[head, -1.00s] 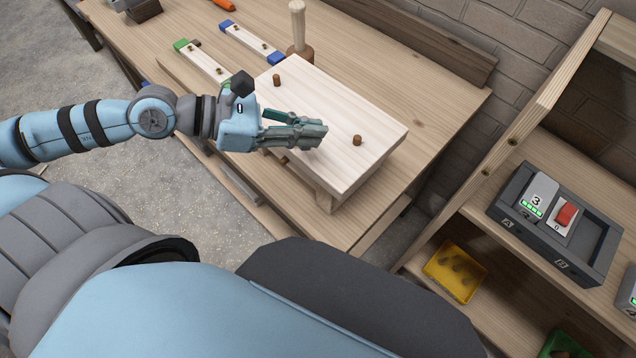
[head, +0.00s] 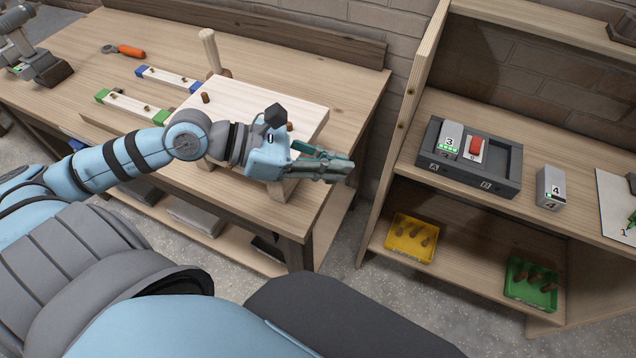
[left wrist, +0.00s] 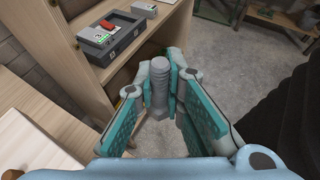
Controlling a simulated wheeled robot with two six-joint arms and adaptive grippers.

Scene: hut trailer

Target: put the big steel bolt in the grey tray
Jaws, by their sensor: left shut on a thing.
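My left gripper (head: 325,163) is shut on the big steel bolt (left wrist: 159,88), which shows upright between the fingers in the left wrist view. In the head view the fingers hide the bolt. The gripper is in the air past the right end of the workbench, left of the shelf unit. A dark grey two-part holder (head: 432,169), marked A and B, stands on the shelf top with a block 3 and a red-topped block in it. I cannot tell whether it is the grey tray; no other clearly grey tray shows. My right gripper is out of view.
A yellow tray (head: 389,247) and a green tray (head: 511,285), both with brown pegs, sit on the lower shelf. A grey block 4 (head: 551,188) stands right of the holder. The wooden bench (head: 330,75) and a shelf upright (head: 401,100) are near my arm.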

